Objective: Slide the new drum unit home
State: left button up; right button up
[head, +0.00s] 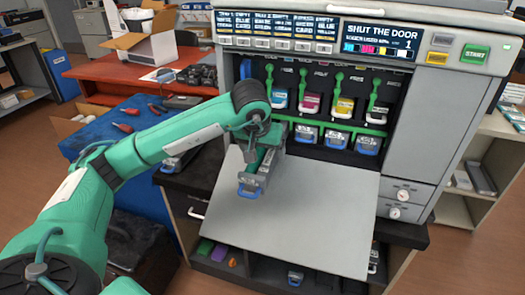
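The printer (402,124) stands with its front door (300,208) folded down. Inside, three blue-handled drum units (336,138) sit in a row under a green bar; the leftmost bay is hidden behind my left wrist. A grey and green drum unit with a blue handle (249,190) lies lengthwise in front of that bay, over the door's left part. My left gripper (262,160) points down at this unit; its fingertips blend into it, so I cannot tell whether they grip it. My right gripper is out of view.
Toner cartridges (312,103) with green levers sit above the drum row. The display (381,41) reads "SHUT THE DOOR". Another blue-handled unit (175,163) lies on the dark counter at left. A blue mat (100,135) holds tools. The door's right part is clear.

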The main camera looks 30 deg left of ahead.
aim_at(258, 162)
pick_arm(q)
jog(key=shift+o, duration=0.2)
jog(key=shift+s+f, duration=0.1)
jog(key=shift+s+d+b, duration=0.2)
jog(key=shift+s+d, duration=0.05)
jog(key=shift+s, duration=0.7)
jog(key=shift+s+d+b, duration=0.15)
jog(key=shift+s+d, duration=0.05)
jog(key=shift+s, duration=0.75)
jog(key=shift+s+r+p, duration=0.15)
jog(key=shift+r+p, duration=0.15)
jog(key=shift+r, duration=0.2)
jog(key=p+v, duration=0.1)
jog(key=v, duration=0.1)
jog(key=p+v, duration=0.1)
jog(key=v, duration=0.1)
jog(key=p+v, duration=0.1)
jog(key=v, duration=0.1)
jog(key=shift+s+d+f, duration=0.1)
jog(key=shift+s+f, duration=0.05)
jog(key=shift+s, duration=0.15)
jog(key=shift+s+d+r, duration=0.1)
jog(key=shift+s+r, duration=0.3)
jog(key=shift+r, duration=0.05)
